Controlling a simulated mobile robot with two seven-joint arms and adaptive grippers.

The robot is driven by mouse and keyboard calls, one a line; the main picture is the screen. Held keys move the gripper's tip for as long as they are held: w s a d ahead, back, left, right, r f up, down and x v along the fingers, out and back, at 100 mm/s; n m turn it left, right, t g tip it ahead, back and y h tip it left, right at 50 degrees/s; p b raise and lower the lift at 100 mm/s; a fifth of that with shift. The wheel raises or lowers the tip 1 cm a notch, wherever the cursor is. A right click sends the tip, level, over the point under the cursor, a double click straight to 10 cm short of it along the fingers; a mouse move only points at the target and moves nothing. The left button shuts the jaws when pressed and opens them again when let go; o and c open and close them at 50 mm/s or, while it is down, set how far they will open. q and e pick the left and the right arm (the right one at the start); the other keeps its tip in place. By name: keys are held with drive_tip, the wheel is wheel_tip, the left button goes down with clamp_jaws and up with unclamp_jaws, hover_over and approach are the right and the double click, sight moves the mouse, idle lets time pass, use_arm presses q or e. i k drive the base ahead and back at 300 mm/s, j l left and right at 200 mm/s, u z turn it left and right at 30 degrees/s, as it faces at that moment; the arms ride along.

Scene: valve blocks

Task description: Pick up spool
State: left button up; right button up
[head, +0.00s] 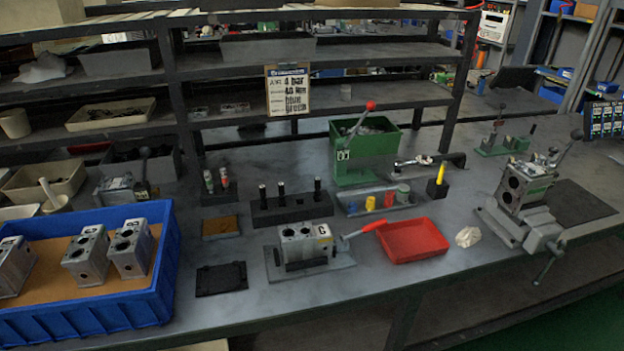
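Three dark upright pins with pale bands, which look like spools, stand in a black rack (291,208) at the middle of the bench: a left one (263,197), a middle one (282,193) and a right one (317,188). I cannot tell for certain that they are spools. A grey metal valve block (303,243) marked "G" sits in a holder in front of the rack, with dark bores in its top. Neither of my grippers shows in the head view.
A blue crate (165,272) with several metal blocks stands at left. A red tray (412,241), a crumpled white cloth (468,237) and a vise (541,232) holding a block are to the right. A green bin (364,160) stands behind. Bare bench shows near the front edge.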

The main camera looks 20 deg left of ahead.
sight(263, 189)
drive_tip(key=j+u, duration=0.1)
drive_tip(key=u, duration=0.3)
drive_tip(key=j+u, duration=0.15)
drive_tip(key=u, duration=0.25)
drive_tip(key=j+u, duration=0.1)
drive_tip(key=u, duration=0.3)
